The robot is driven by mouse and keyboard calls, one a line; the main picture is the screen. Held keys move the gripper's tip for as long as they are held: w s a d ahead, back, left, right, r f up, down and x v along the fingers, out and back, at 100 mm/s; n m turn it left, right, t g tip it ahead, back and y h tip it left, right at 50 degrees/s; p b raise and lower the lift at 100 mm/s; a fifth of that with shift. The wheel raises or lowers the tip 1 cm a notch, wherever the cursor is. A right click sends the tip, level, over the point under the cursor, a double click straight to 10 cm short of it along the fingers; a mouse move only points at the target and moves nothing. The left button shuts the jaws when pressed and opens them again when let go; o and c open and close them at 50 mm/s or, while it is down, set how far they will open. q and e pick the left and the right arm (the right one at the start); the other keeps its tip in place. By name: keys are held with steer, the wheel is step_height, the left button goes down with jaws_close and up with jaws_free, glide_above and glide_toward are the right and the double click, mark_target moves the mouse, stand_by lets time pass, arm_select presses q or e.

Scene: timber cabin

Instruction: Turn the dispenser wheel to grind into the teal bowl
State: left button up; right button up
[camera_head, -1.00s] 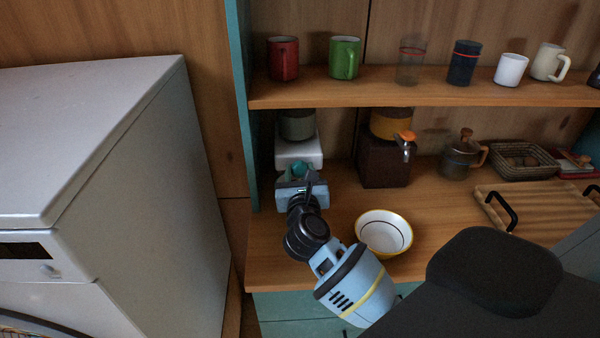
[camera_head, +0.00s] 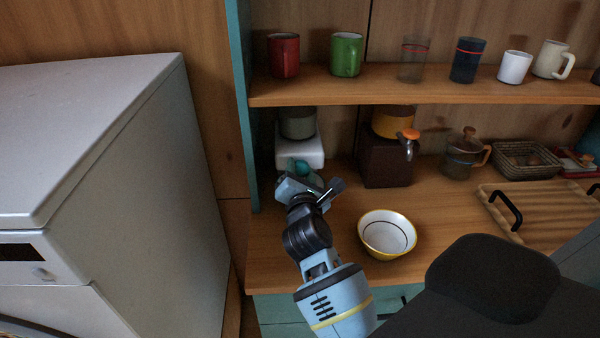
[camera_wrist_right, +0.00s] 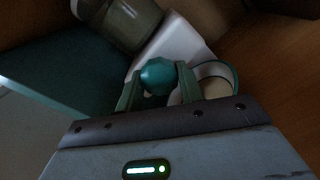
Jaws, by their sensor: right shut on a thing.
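The dispenser (camera_head: 313,150) is white with a grey see-through hopper and stands at the left end of the counter, under the shelf. Its teal wheel (camera_wrist_right: 158,76) is a faceted knob on the front. My right gripper (camera_head: 304,174) is shut on the wheel, one finger on each side of it in the right wrist view. A bowl with a teal rim (camera_wrist_right: 233,74) and pale inside shows in that view, just right of the fingers and close beside the dispenser's white body. In the head view my gripper seems to hide it. My left gripper is not in view.
A white and yellow bowl (camera_head: 387,236) sits on the counter right of my forearm. A brown dispenser with an orange knob (camera_head: 386,162) stands right of the white one. The teal side panel (camera_head: 239,95) is close on the left. Mugs line the shelf (camera_head: 430,86) above.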

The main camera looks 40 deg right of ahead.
steer(key=shift+m, duration=0.9)
steer(key=o, duration=1)
